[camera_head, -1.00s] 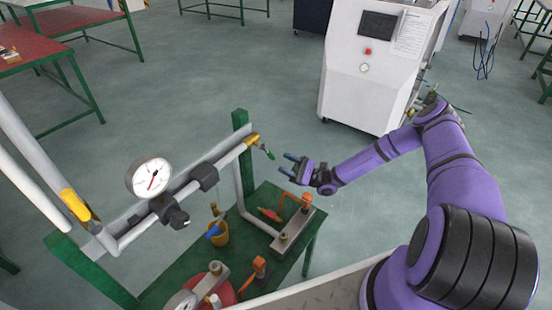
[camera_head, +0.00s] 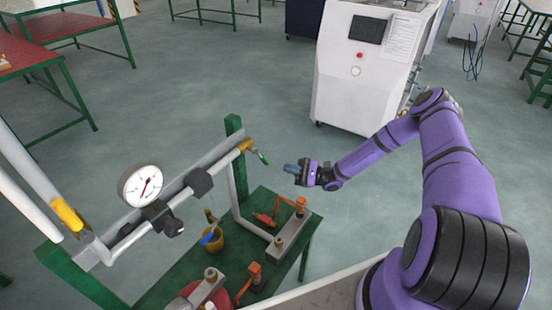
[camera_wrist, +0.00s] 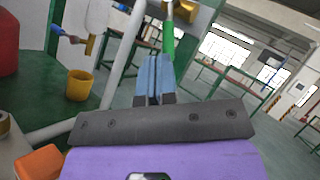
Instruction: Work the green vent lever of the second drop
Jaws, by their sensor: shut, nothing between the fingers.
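The green vent lever (camera_head: 263,157) hangs from the brass fitting (camera_head: 245,145) at the right end of the grey pipe. It is small in the head view. My gripper (camera_head: 289,168) is just right of the lever and slightly lower in that view, with a small gap between them. In the wrist view the blue fingers (camera_wrist: 154,70) are together and empty, pointing up toward the green lever (camera_wrist: 168,40). There the lever stands upright just beyond the fingertips, slightly right of them. I cannot tell in this view whether they touch.
A pressure gauge (camera_head: 140,186) sits on the pipe. Below is a green bench (camera_head: 165,285) with a yellow cup (camera_head: 208,241), orange levers and a metal block (camera_head: 290,236). A white cabinet (camera_head: 362,80) stands behind. The floor right of the lever is clear.

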